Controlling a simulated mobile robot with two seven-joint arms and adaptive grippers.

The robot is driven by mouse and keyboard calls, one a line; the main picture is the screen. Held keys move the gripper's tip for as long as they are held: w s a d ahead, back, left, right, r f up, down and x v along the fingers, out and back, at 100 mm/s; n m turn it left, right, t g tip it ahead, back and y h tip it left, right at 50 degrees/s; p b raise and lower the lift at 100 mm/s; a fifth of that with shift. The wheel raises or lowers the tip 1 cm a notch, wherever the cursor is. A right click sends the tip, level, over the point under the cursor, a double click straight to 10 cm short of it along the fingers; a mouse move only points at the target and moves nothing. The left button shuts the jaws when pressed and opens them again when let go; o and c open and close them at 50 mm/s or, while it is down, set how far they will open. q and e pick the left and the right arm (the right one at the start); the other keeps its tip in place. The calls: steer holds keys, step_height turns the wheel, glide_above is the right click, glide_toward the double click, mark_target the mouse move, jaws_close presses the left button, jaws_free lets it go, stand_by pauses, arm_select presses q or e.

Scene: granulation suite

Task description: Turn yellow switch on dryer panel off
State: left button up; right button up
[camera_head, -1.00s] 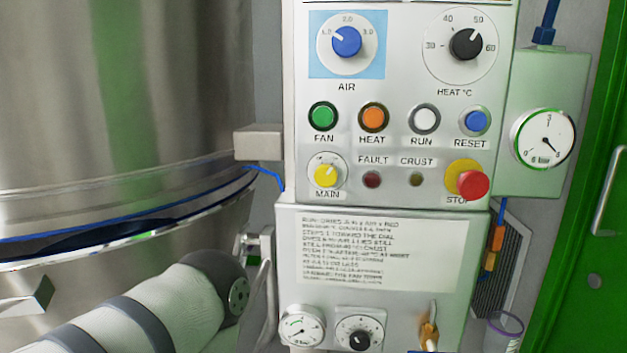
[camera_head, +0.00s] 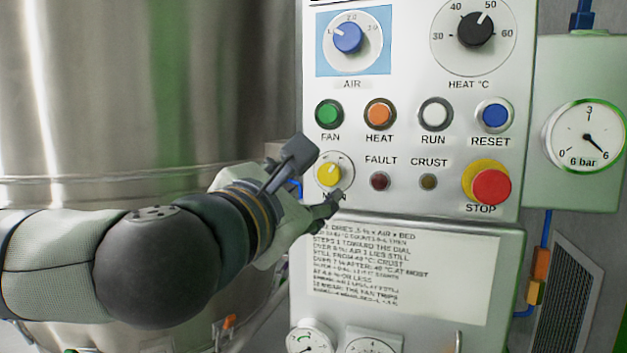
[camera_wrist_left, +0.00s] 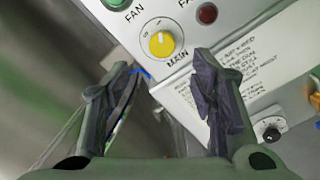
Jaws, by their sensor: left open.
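The yellow MAIN switch (camera_head: 328,174) is a round knob on a white dial at the lower left of the dryer panel (camera_head: 410,190). Its white pointer mark tilts up and slightly right in the head view. It also shows in the left wrist view (camera_wrist_left: 161,44), ahead of and between the fingers. My left gripper (camera_head: 322,178) is open, with one finger at the dial's upper left and the other just below it, partly covering the MAIN label. In the wrist view the fingers (camera_wrist_left: 165,90) hold nothing and the knob looks clear of them. My right gripper is not in view.
FAN (camera_head: 329,114) and HEAT (camera_head: 380,114) buttons sit just above the switch, with the FAULT lamp (camera_head: 380,181) close to its right. The red STOP button (camera_head: 491,187) is farther right. A large steel vessel (camera_head: 120,90) stands left of the panel.

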mark_target(328, 175)
arm_select(q)
steer(key=x, duration=0.9)
steer(key=shift+w+d+f, duration=0.1)
steer(key=shift+w, duration=0.05)
steer(key=c, duration=1.1)
